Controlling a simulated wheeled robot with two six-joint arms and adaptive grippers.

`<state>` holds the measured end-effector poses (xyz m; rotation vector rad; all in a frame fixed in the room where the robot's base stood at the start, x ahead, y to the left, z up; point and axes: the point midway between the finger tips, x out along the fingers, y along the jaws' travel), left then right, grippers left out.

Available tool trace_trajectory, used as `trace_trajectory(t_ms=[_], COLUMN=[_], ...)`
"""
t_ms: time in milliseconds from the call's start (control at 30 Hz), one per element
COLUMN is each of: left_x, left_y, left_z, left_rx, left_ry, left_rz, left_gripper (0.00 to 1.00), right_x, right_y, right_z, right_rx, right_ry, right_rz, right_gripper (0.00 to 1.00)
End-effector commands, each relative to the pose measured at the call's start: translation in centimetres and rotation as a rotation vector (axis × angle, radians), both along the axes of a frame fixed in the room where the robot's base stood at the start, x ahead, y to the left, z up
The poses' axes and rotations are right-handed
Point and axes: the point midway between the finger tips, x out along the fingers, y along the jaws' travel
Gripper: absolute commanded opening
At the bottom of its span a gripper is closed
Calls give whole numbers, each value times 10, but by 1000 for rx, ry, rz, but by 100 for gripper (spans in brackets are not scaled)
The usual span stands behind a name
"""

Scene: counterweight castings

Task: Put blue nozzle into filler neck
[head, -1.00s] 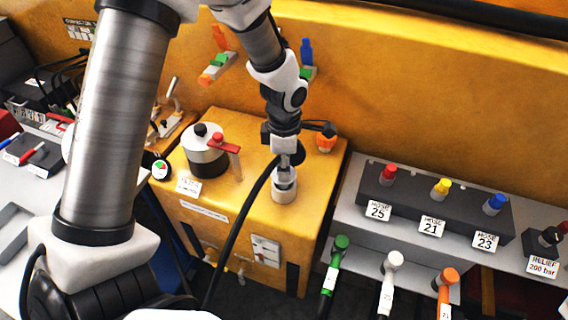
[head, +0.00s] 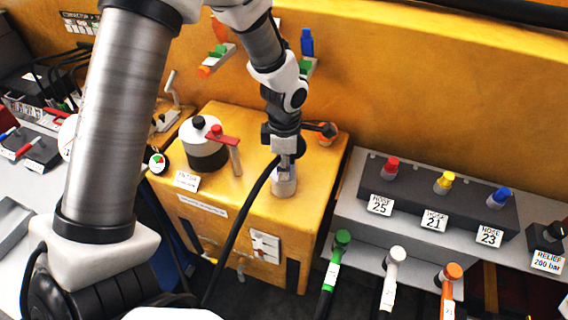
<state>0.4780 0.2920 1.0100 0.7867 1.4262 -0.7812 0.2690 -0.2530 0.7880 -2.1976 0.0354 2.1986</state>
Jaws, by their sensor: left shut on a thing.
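My left gripper (head: 285,146) points down at the yellow tank and is shut on a nozzle at the end of a black hose (head: 243,222). The gripper hides most of this nozzle, and I cannot make out its colour. A short light-grey filler neck (head: 284,184) stands upright on the tank top directly under the gripper. The nozzle's lower end meets the neck's mouth and appears to be in it; how deep is hidden. My right gripper is not in view.
The yellow tank (head: 255,188) also carries a white-and-black pot (head: 205,150) with a red lever and an orange cap (head: 328,134). Green (head: 342,240), white (head: 395,258) and orange (head: 451,273) nozzles hang at right below the hose block (head: 430,205).

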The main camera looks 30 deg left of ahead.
Motion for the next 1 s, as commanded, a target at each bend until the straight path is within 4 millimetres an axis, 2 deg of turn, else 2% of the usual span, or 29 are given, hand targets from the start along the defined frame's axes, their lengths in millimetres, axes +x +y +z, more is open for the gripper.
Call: trace_trajectory(t_ms=[200, 233, 300, 567, 667, 767, 1000], left_x=[0, 0, 0, 0, 1, 1, 1], left_y=[0, 0, 0, 0, 0, 0, 0], left_z=[-7, -5, -5, -5, 1, 17, 78], left_rx=[0, 0, 0, 0, 0, 0, 1], left_ry=[0, 0, 0, 0, -2, -4, -7], left_rz=[0, 0, 0, 0, 1, -1, 0], left_gripper=[0, 42, 60, 60, 60, 60, 60], right_x=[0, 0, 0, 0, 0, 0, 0], right_y=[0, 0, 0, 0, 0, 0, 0], right_z=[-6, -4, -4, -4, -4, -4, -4], right_rx=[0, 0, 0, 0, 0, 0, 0], right_ry=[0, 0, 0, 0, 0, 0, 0], right_rz=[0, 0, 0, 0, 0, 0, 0], right_gripper=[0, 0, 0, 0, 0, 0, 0])
